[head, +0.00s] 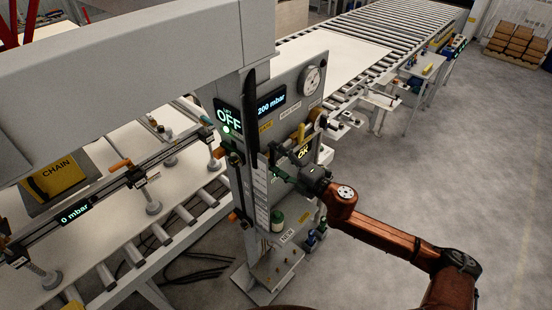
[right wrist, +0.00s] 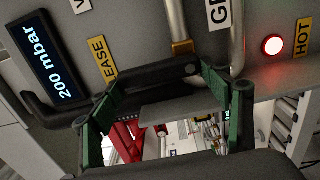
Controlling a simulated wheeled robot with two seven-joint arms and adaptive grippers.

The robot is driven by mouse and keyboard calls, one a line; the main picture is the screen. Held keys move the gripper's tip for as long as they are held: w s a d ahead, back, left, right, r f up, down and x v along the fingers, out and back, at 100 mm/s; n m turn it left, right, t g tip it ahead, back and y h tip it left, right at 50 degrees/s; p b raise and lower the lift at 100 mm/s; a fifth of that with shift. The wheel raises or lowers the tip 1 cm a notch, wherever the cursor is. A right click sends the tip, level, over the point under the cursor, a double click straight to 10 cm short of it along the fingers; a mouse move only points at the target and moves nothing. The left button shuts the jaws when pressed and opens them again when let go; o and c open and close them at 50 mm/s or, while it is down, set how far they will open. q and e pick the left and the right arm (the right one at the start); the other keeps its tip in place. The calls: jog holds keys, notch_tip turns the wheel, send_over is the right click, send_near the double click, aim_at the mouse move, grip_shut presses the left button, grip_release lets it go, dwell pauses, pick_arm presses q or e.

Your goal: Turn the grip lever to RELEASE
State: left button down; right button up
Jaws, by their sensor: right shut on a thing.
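My right gripper (head: 280,174) is at the front of the grey control panel (head: 290,88), its arm coming in from the right. In the right wrist view its green-padded fingers (right wrist: 160,105) stand on both sides of a dark bar (right wrist: 150,80), which looks like the grip lever, and are shut on it. A yellow label ending in "EASE" (right wrist: 103,58) is on the left, and a white label starting "GR" (right wrist: 217,12) is at the upper right. The lever's exact angle is hard to tell. In the head view my gripper hides it. My left gripper is not in view.
The panel carries a "200 mbar" display (head: 271,104), an "OFF" display (head: 229,119) and a round gauge (head: 311,80). A red lit button (right wrist: 272,45) sits beside a "HOT" label (right wrist: 303,38). A roller conveyor (head: 410,35) runs behind.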

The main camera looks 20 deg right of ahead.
dwell(0.3)
jog(key=o, duration=1.6)
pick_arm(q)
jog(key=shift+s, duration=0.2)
pick_arm(e)
jog(key=shift+o, duration=0.4)
jog(key=v, duration=1.2)
jog(key=shift+f, duration=0.1)
